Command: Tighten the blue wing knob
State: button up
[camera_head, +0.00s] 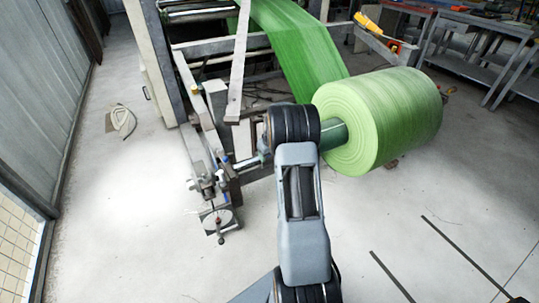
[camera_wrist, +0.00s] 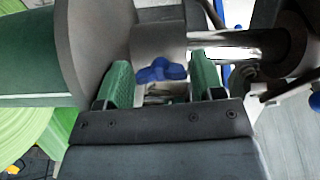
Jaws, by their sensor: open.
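The blue wing knob (camera_wrist: 160,72) shows in the wrist view, on the underside of a grey collar (camera_wrist: 158,42) around a shiny shaft (camera_wrist: 228,40). My gripper (camera_wrist: 159,66) has two green-padded fingers, spread apart, one on each side of the knob. In the head view my arm covers the knob and my gripper.
A large light green roll (camera_head: 395,115) sits on the shaft right of my arm, fed by a green web (camera_head: 297,38). The machine's metal frame (camera_head: 215,125) stands left, with clamps low on it. The floor (camera_head: 130,225) at front left is mostly clear.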

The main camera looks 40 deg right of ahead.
jog(key=d+p+v, duration=0.1)
jog(key=p+v, duration=0.1)
jog(key=v, duration=1.1)
jog(key=shift+a, duration=0.45)
